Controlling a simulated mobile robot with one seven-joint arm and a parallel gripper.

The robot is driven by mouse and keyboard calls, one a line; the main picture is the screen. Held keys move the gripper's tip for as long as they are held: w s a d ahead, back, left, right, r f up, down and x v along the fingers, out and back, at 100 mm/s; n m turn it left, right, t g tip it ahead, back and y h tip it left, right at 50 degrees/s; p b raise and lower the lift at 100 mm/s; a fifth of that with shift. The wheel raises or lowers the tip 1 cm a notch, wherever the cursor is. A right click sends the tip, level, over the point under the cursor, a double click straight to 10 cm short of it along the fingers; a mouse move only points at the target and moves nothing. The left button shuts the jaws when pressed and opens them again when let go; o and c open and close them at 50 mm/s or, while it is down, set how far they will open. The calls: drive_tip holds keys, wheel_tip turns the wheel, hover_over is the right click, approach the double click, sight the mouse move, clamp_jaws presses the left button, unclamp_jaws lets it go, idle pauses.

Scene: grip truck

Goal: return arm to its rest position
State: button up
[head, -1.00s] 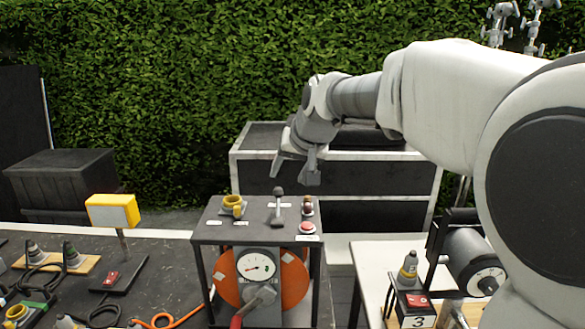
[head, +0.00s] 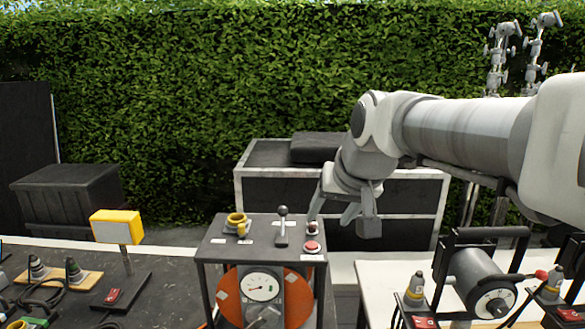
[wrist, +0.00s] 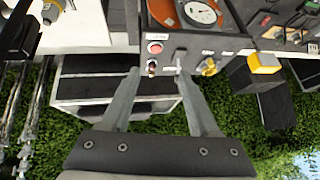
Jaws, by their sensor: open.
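My gripper (head: 342,212) hangs at the end of my arm on the right of the head view, fingers pointing down. It is open and empty, in front of a dark case with pale edges. It appears beside and above the right edge of the small control stand (head: 222,250). In the wrist view my gripper (wrist: 165,85) shows two spread fingers with nothing between their tips. A fingertip overlaps the small knob behind the button; contact cannot be told.
A dial gauge (head: 259,287) and orange reel sit under the stand top. A yellow box on a post (head: 117,227) stands left on the dark table. A winch-like drum (head: 482,282) stands right on a white table. The large case (head: 262,188) and a hedge are behind.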

drive_tip(key=s+d+f+h, duration=0.1)
drive_tip(key=s+d+f, duration=0.2)
drive_tip(key=s, duration=0.6)
drive_tip(key=s+d+f+g+h, duration=0.1)
drive_tip(key=s+d+f, duration=0.3)
drive_tip(key=s, duration=0.6)
wheel_tip(320, 180, down, 2)
drive_tip(key=shift+s+d+f, duration=0.1)
drive_tip(key=shift+s+d, duration=0.1)
